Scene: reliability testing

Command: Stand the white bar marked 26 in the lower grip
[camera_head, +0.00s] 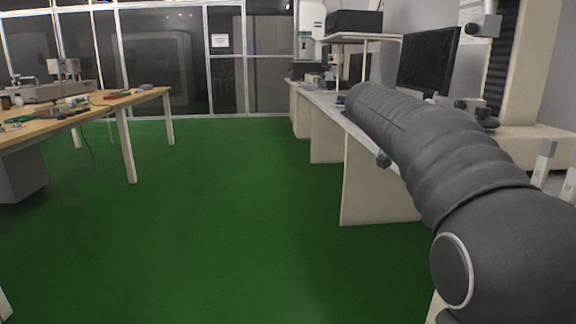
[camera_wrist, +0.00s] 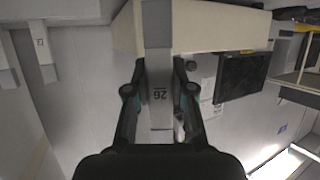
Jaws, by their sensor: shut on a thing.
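The white bar marked 26 (camera_wrist: 160,112) is between the two dark fingers of my gripper (camera_wrist: 159,72) in the wrist view. My gripper is shut on it. The number looks upside down there, and a grey end section (camera_wrist: 156,25) of the bar reaches the top edge. Whether that end touches anything cannot be told. In the head view my arm crosses the right side and hides the gripper and the bar. A testing machine stands at the right, with an upper grip (camera_head: 484,27) and what looks like its lower grip (camera_head: 474,106) below.
Two other white bars with grey ends (camera_head: 545,161) (camera_head: 569,184) stand at the right edge. A black monitor (camera_head: 428,62) is on the white bench (camera_head: 366,190) beyond my arm. A wooden table (camera_head: 150,96) is at the left. The green floor between is clear.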

